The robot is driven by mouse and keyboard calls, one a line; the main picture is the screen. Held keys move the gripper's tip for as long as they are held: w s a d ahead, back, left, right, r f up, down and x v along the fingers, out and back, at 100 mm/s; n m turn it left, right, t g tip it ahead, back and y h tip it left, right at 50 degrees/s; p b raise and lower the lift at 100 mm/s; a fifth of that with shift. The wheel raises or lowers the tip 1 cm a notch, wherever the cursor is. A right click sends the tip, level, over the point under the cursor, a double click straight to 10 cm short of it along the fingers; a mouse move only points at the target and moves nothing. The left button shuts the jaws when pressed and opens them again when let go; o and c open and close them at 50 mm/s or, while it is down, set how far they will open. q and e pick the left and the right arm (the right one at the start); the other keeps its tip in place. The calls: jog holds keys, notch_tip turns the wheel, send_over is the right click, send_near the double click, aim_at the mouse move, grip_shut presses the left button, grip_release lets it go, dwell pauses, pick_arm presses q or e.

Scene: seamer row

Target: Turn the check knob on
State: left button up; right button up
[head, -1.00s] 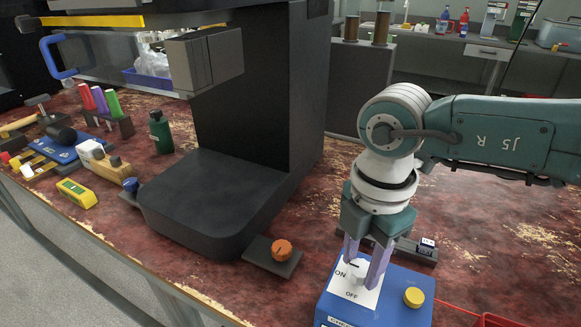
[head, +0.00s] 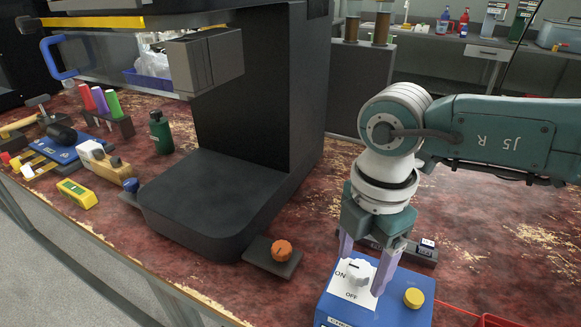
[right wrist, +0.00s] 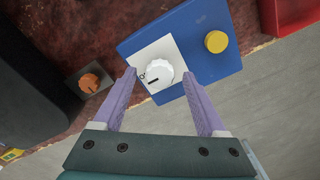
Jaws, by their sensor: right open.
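The check knob (head: 357,271) is a white round knob on a white plate marked ON and OFF, on top of a blue box (head: 330,306). It also shows in the right wrist view (right wrist: 160,74), where its dark pointer mark lies on the left side, towards the partly hidden lettering. My right gripper (head: 360,275) is open, its two lilac fingers on either side of the knob with gaps between. In the right wrist view its fingertips (right wrist: 158,73) flank the knob without visible contact. My left gripper is not in view.
A yellow button (head: 414,297) sits on the same box, right of the knob. An orange knob (head: 282,250) on a dark plate lies to the left, beside a large black machine base (head: 215,195). A red tray (head: 495,320) is at the lower right.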

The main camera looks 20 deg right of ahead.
aim_at(361, 268)
notch_tip(361, 268, up, 10)
jog(key=p, duration=0.1)
jog(key=shift+p, duration=0.35)
jog(key=shift+f, duration=0.1)
